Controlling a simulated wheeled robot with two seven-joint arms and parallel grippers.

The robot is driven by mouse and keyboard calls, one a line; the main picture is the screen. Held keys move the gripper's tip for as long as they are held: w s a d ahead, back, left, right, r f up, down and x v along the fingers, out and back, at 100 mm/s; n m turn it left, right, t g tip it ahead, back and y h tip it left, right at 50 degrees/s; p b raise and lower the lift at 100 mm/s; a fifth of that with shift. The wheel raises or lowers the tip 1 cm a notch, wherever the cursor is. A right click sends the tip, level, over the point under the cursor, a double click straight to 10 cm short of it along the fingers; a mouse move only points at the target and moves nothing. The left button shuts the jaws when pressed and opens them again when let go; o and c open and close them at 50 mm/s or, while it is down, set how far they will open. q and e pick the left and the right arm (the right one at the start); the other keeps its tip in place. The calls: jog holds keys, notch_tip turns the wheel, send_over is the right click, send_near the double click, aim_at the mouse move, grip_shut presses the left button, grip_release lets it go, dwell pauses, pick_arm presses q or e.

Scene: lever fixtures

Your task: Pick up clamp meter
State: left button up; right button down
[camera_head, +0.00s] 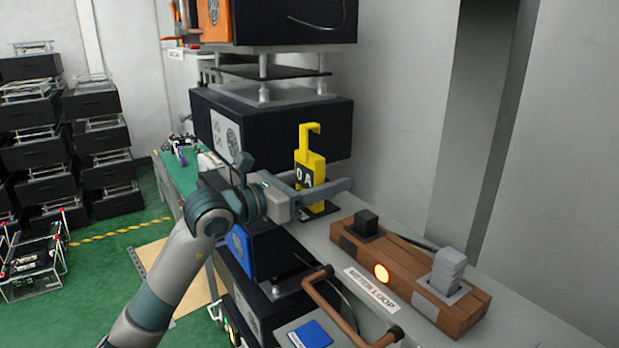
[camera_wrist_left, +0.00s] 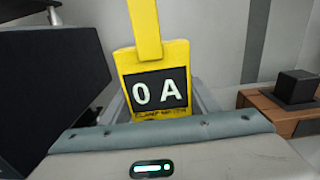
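The clamp meter (camera_head: 312,160) is yellow, with a hooked top and a dark display reading "0 A". It stands upright on a small dark base on the grey bench. It fills the middle of the left wrist view (camera_wrist_left: 156,55). My left gripper (camera_head: 322,187) is at the meter's lower body, with one finger passing in front of it. In the wrist view, grey fingers show on both sides of the meter, and they look open around it; whether either touches it is unclear. My right gripper is not in view.
A brown wooden block (camera_head: 405,272) labelled "METER LOOP", with a lit round lamp, a black block and a grey piece, lies to the right. A brown handle (camera_head: 335,308) is in front. Large black units (camera_head: 275,122) stand behind the meter. A pale wall bounds the right.

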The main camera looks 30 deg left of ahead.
pick_arm(q)
jog(key=shift+r, duration=0.15)
jog(key=shift+r+b, duration=0.4)
jog(key=shift+r, duration=0.3)
jog(key=r, duration=0.1)
jog(key=r+b, duration=0.1)
jog(key=shift+s+d+r, duration=0.1)
jog(key=shift+d+r, duration=0.15)
jog(key=shift+r, duration=0.1)
jog(key=s+d+r+b, duration=0.2)
jog(key=d+r, duration=0.4)
jog(key=d, duration=0.4)
jog(key=shift+s+d+r, duration=0.25)
jog(key=shift+s+r, duration=0.05)
jog(key=shift+s, duration=0.5)
jog(key=shift+r, duration=0.1)
